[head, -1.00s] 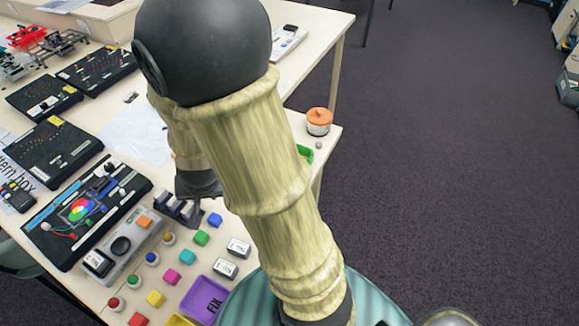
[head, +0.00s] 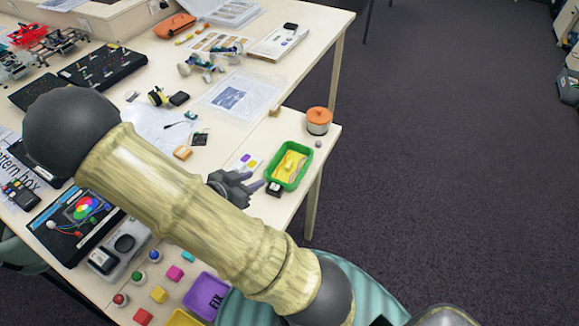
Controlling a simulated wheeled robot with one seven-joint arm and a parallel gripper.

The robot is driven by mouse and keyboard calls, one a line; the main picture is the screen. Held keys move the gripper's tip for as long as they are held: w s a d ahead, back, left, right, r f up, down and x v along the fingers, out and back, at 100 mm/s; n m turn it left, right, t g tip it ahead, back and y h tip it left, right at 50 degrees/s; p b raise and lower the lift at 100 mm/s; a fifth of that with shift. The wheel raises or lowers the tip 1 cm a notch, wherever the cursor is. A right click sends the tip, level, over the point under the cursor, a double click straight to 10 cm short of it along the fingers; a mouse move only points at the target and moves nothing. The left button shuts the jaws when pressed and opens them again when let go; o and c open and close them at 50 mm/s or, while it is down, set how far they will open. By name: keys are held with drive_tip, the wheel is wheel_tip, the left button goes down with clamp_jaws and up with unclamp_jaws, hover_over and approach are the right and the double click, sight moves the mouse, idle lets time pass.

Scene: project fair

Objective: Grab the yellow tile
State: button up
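A small yellow block (head: 158,295) lies at the front left of the table in the head view, between a red block and a magenta one. Another yellow piece (head: 290,164) lies inside the green tray (head: 303,152) at the table's right edge; I cannot tell which of the two is the tile. My gripper (head: 256,181) is just left of the green tray, apart from both yellow pieces. Its fingers look spread with nothing visible between them. My forearm hides part of the table's middle.
A purple FIX tray (head: 206,296) and a yellow tray (head: 184,319) are at the front. Papers and electronics cover the back.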

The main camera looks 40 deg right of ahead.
approach(288, 164)
drive_tip(key=x, duration=0.4)
drive_tip(key=shift+s+d, duration=0.1)
drive_tip(key=shift+d, duration=0.05)
idle(0.3)
drive_tip(key=shift+d+f+p, duration=0.2)
drive_tip(key=shift+d+p, duration=0.3)
drive_tip(key=shift+d, duration=0.05)
drive_tip(key=x, duration=0.2)
drive_tip(key=p+x, duration=0.1)
drive_tip(key=x, duration=0.1)
drive_tip(key=shift+w+f, duration=0.1)
drive_tip(key=shift+w, duration=0.15)
drive_tip(key=shift+a, duration=0.1)
clamp_jaws()
